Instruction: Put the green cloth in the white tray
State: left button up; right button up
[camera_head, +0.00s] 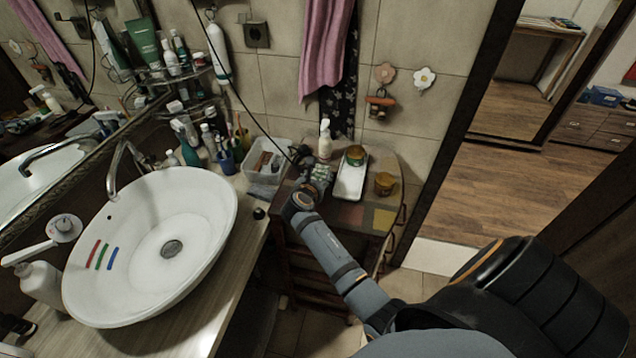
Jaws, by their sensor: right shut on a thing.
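My right gripper (308,178) is over the small side table, just left of the white tray (350,187). It is shut on the green cloth (322,172), a small, pale green, crumpled patch by the fingers. The gripper and wrist partly cover the cloth, and I cannot tell whether it touches the table. The white tray is long and narrow, with a green and orange jar (355,155) at its far end. The near part of the tray looks bare. My left gripper is not in view.
An orange jar (384,184) stands right of the tray. A white bottle (325,140) stands behind the gripper. A clear bin (266,163) with items is to the left, near the white basin (150,240). The table's front right (375,218) is free.

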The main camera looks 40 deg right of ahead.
jog(key=shift+w+f+p, duration=0.15)
jog(key=shift+f+p, duration=0.15)
jog(key=shift+f, duration=1.4)
jog(key=shift+f, duration=0.15)
jog(key=o, duration=0.8)
jog(key=shift+r, duration=0.2)
jog(key=b+v, duration=0.1)
jog(key=v, duration=0.6)
jog(key=shift+f, duration=0.1)
jog(key=shift+s+a+r, duration=0.2)
jog(key=shift+s+r, duration=0.05)
jog(key=shift+o, duration=0.2)
